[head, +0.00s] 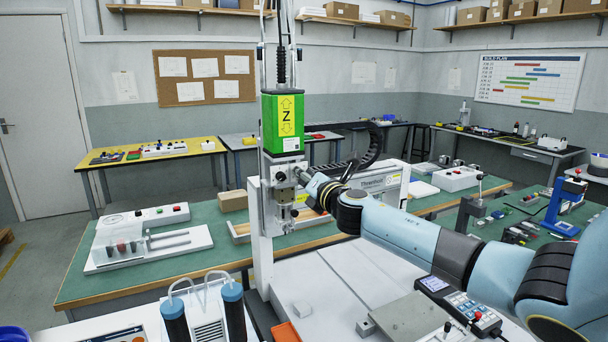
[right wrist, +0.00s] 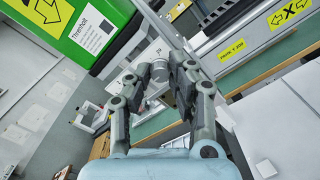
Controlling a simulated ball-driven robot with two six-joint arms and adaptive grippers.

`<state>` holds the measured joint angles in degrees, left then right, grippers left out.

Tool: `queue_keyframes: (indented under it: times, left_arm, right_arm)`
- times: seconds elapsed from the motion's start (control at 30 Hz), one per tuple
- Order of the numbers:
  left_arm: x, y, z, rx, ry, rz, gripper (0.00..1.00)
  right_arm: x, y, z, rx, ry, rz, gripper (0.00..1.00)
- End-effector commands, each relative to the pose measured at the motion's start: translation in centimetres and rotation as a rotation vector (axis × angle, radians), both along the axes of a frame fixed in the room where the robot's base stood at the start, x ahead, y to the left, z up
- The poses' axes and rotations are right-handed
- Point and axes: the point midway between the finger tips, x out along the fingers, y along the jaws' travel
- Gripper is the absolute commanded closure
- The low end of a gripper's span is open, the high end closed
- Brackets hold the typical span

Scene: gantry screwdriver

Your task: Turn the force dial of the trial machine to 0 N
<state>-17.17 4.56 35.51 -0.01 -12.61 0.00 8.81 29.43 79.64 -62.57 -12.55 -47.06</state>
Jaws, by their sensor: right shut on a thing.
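The gantry's Z unit, a green box (head: 284,124) with a yellow Z label above a grey metal head (head: 283,190), stands at the centre of the head view. Its green housing (right wrist: 75,30) fills the upper left of the right wrist view. My right gripper (head: 304,177) reaches it from the right. In the right wrist view its two fingers close on a grey round knob (right wrist: 159,71), seen from the side. No scale or force reading on the knob is legible. My left gripper is not in view.
A keypad pendant (head: 462,301) with a red button lies at the lower right near a grey plate (head: 408,318). The gantry beam (head: 378,183) runs behind my right arm. A white fixture (head: 150,246) stands on the green bench at left. The white machine bed (head: 335,276) is largely bare.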

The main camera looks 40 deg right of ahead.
Motion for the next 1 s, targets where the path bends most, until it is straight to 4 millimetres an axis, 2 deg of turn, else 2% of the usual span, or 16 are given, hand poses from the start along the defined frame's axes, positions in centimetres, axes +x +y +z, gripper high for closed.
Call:
queue_keyframes:
  times: [0.5,1.0]
  left_arm:
    - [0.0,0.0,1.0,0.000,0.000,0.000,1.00]
    - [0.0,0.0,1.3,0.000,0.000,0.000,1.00]
  right_arm:
    - [-0.1,0.0,-0.3,-0.378,0.126,0.001,1.00]
    - [-0.1,0.0,-0.4,-0.485,0.161,0.001,1.00]
